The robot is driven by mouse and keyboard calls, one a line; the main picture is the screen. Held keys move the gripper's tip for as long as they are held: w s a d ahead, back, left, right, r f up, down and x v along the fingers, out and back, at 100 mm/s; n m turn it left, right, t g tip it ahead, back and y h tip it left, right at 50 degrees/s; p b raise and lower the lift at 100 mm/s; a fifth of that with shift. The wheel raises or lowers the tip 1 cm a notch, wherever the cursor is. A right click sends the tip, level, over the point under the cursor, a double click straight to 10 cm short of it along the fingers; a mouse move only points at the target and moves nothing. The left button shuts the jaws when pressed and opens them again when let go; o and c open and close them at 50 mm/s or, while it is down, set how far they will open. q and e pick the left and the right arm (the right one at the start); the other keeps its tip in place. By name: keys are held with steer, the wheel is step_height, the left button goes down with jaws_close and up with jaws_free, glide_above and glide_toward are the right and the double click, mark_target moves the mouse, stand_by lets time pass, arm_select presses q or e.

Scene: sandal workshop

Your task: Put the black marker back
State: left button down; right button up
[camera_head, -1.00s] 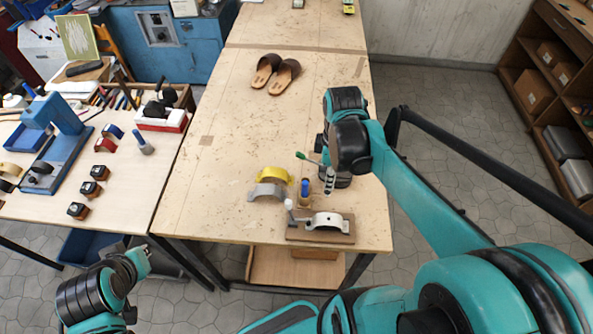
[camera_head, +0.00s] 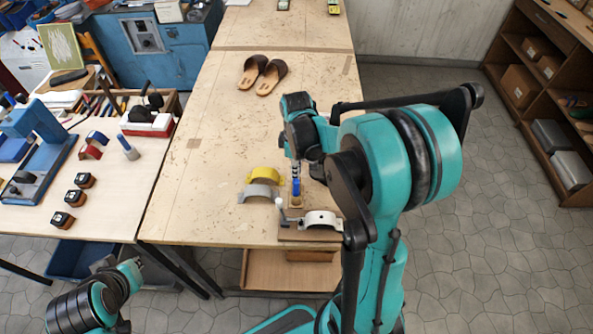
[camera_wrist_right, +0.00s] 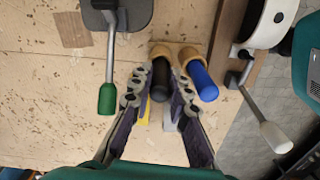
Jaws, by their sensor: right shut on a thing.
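The black marker (camera_wrist_right: 161,80) is between the fingers of my right gripper (camera_wrist_right: 160,97) in the right wrist view. Its far end meets a tan wooden ring of the marker holder (camera_wrist_right: 188,53); I cannot tell how deep it sits. The blue marker (camera_wrist_right: 203,82) stands in the holder right beside it, close to the right finger. In the head view the right gripper (camera_head: 296,168) points down over the holder, just behind the blue marker (camera_head: 296,187); the black marker is hard to make out there. My left gripper (camera_head: 138,262) is low at the left, away from the table; its opening is unclear.
A green-handled lever (camera_wrist_right: 107,98) stands left of the gripper in the wrist view. A white curved piece (camera_head: 322,218) on a board with a white-knobbed lever is in front. Yellow (camera_head: 265,174) and grey (camera_head: 258,191) curved pieces lie left. Sandals (camera_head: 263,75) lie farther back.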

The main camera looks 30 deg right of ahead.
steer(key=shift+f, duration=0.15)
steer(key=o, duration=0.6)
